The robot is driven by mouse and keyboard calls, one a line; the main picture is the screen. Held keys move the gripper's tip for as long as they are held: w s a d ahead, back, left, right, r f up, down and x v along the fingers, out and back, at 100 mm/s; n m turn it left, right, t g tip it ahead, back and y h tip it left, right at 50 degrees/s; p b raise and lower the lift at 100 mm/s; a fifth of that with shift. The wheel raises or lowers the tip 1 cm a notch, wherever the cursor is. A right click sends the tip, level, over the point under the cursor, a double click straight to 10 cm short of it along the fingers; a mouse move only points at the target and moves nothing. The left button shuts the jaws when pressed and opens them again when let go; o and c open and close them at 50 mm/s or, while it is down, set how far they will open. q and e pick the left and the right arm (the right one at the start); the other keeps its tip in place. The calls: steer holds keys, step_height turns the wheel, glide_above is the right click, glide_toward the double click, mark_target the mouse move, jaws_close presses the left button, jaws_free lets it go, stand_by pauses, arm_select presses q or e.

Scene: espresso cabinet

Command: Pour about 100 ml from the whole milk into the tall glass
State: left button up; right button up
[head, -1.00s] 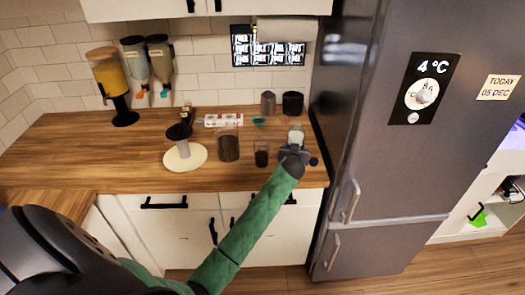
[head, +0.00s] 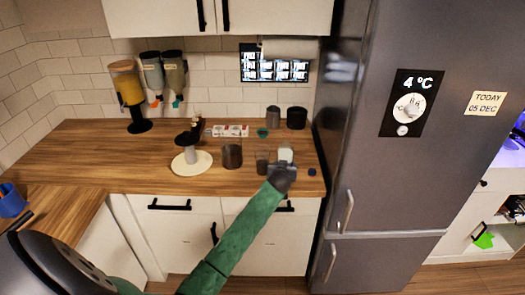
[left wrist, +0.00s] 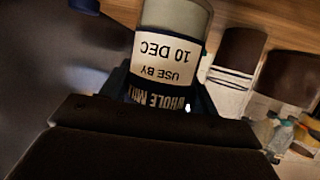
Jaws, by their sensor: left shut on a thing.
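The whole milk bottle (head: 286,153) stands out above my left gripper (head: 283,172), which is shut on it at the right part of the counter. In the left wrist view the bottle's label (left wrist: 165,60) reads "USE BY 10 DEC" and "WHOLE MILK", upside down. The bottle looks about upright. A small clear glass (head: 262,163), likely the tall glass, stands just left of the bottle. A glass with white lines (left wrist: 232,80) shows beside the bottle in the wrist view. I cannot tell whether bottle and glass touch. My right gripper is not in view.
A wider glass vessel (head: 232,156) and a round pale board (head: 185,168) stand to the left. Dark canisters (head: 296,117) are behind. The left counter is mostly clear.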

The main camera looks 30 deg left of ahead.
mark_target(285, 159)
arm_select(q)
steer(key=shift+r, duration=0.25)
steer(key=shift+n+h+p, duration=0.3)
steer(key=shift+p, duration=0.05)
steer(key=shift+r+n+h+p, duration=0.1)
steer(key=shift+n+h+p, duration=0.2)
steer(key=shift+d+n, duration=0.15)
steer(key=shift+n, duration=0.15)
steer(key=shift+n+h, duration=0.3)
steer(key=shift+h, duration=0.1)
steer(key=shift+r+n+g+h+p, duration=0.3)
steer(key=shift+r+p, duration=0.2)
steer(key=shift+p, duration=0.1)
steer(key=shift+a+r+n+h, duration=0.2)
steer(key=shift+r+n+h, duration=0.6)
steer(key=shift+r, duration=0.1)
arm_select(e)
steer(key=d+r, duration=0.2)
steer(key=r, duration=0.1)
